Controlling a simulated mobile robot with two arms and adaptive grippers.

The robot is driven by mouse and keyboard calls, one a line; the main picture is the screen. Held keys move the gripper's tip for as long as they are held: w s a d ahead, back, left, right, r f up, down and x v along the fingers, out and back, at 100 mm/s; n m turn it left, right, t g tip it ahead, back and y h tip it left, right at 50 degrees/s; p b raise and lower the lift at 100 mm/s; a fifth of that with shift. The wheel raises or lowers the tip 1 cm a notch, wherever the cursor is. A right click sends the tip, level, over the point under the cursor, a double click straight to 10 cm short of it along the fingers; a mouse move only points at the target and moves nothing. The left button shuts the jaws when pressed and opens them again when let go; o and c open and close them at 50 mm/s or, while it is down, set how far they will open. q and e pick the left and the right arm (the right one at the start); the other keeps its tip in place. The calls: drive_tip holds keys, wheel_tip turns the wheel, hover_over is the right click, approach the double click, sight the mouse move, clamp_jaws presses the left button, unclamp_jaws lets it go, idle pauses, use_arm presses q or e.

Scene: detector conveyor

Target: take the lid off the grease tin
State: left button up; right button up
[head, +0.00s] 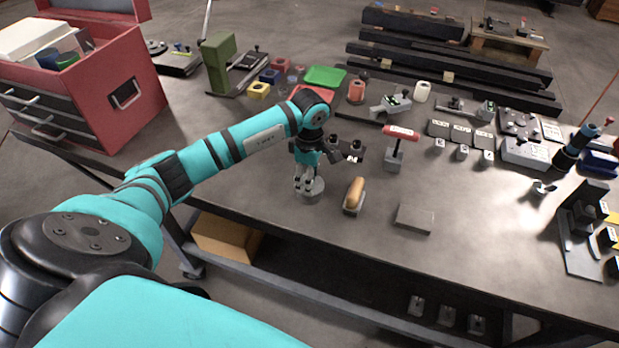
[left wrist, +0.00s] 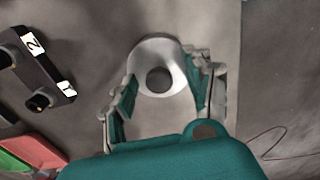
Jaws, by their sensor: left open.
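The grease tin (head: 313,190) appears as a small round grey tin near the front edge of the workbench. In the left wrist view, the tin (left wrist: 146,54) shows from above as a pale round shape with a dark round knob (left wrist: 158,79) at its middle, apparently on the lid. My left gripper (head: 308,184) points down over it. In the left wrist view, the open fingers (left wrist: 165,84) are on either side of the tin, and I cannot tell whether they touch it. The gripper hides part of the tin in the head view. My right gripper does not show.
A wooden-handled brush (head: 354,194) stands just right of the tin, with a flat grey plate (head: 415,218) farther right. A black block with numbered labels (head: 350,153) and a red-handled tool (head: 401,133) are behind. A red toolbox (head: 125,95) stands left.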

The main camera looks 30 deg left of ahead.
use_arm(q)
clamp_jaws()
idle(0.3)
